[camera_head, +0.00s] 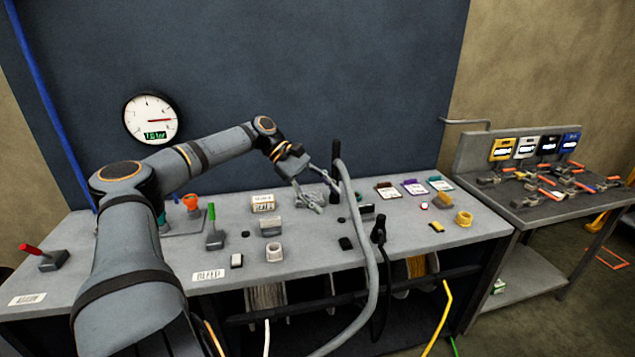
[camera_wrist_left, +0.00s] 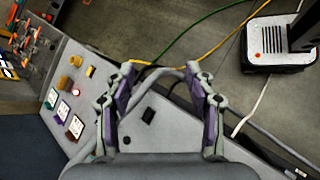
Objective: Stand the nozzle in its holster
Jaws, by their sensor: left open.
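A black upright piece (camera_head: 336,152), which looks like the nozzle, stands near the back middle of the bench, its lower part partly hidden. A thick grey hose (camera_head: 374,270) arches from beside it over the bench's front edge. My left gripper (camera_head: 326,194) is open beside the hose, at the black piece's left. In the left wrist view the hose (camera_wrist_left: 168,72) crosses between the open fingers of my left gripper (camera_wrist_left: 160,70), not visibly gripped. A black fitting (camera_head: 379,232) stands at the front edge; I cannot tell which part is the holster. My right gripper is not in view.
The grey bench (camera_head: 315,250) carries small blocks, a cream ring (camera_head: 274,252), a green lever (camera_head: 212,222), a red lever (camera_head: 40,252) and a yellow ring (camera_head: 463,219). A second table (camera_head: 530,208) with clamps stands right.

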